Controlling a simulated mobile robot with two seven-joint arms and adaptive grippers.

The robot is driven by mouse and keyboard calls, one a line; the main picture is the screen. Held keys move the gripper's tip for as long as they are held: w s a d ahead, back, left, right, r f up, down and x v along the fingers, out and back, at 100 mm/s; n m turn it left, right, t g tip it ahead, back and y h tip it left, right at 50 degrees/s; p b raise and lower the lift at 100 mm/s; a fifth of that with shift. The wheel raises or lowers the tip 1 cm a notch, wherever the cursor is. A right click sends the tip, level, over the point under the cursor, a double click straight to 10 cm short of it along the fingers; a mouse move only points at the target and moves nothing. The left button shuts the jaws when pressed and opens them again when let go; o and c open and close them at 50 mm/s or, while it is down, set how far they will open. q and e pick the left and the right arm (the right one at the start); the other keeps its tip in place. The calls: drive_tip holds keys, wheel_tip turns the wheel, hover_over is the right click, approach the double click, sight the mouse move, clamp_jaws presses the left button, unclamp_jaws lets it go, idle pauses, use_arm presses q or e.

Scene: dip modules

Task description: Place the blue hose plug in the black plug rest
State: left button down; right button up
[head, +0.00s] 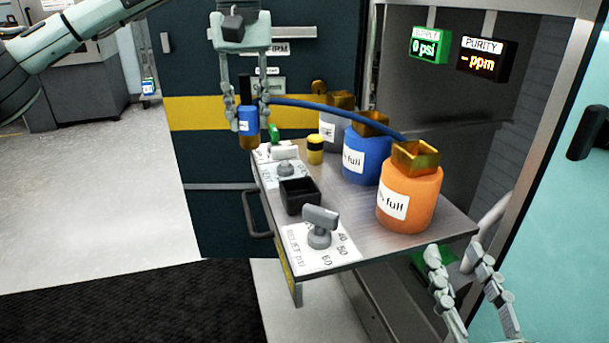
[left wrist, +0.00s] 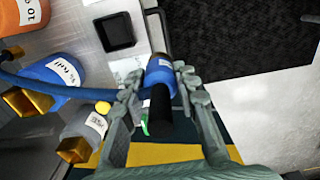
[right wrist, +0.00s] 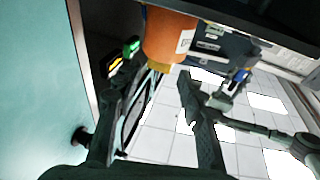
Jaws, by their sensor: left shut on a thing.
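The blue hose plug (head: 248,121) has a black upper end and a brass tip pointing down. My left gripper (head: 249,122) is shut on it, holding it upright beyond the left edge of the cart; the plug also shows in the left wrist view (left wrist: 160,76). A blue hose (head: 340,112) runs from the plug toward the orange canister. The black plug rest (head: 300,196) is an open square box on the cart top, empty, below and right of the plug; it also shows in the left wrist view (left wrist: 115,31). My right gripper (head: 463,256) is open and empty beside the cart's right corner.
On the metal cart (head: 440,212) stand an orange canister (head: 407,203), a blue canister (head: 367,155) and a grey canister (head: 335,132). Grey valve handles (head: 319,224) flank the rest. A small yellow-capped item (head: 315,150) stands behind. Displays (head: 429,46) hang on the wall.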

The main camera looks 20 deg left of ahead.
use_arm(q)
drive_tip(key=shift+w+d+f+b, duration=0.15)
drive_tip(key=shift+d+f+b, duration=0.55)
drive_tip(key=shift+d+f, duration=3.85)
use_arm(e)
drive_tip(key=shift+s+r+t+y, duration=0.2)
drive_tip(key=shift+s+r+t, duration=0.1)
drive_tip(key=shift+r+t, duration=0.45)
drive_tip(key=shift+s+r+t+y, duration=0.25)
drive_tip(key=shift+r+t, duration=0.2)
drive_tip(key=shift+r, duration=0.55)
drive_tip(key=shift+s+r+t+y, duration=0.15)
drive_tip(key=shift+s+r+t, duration=0.2)
drive_tip(key=shift+r+t, duration=0.4)
use_arm(q)
drive_tip(key=shift+a+f, duration=0.1)
drive_tip(key=shift+f, duration=0.1)
use_arm(e)
drive_tip(key=shift+r, duration=0.15)
use_arm(q)
drive_tip(key=c, duration=1.2)
unclamp_jaws()
drive_tip(key=shift+f, duration=0.1)
drive_tip(key=shift+o, duration=0.2)
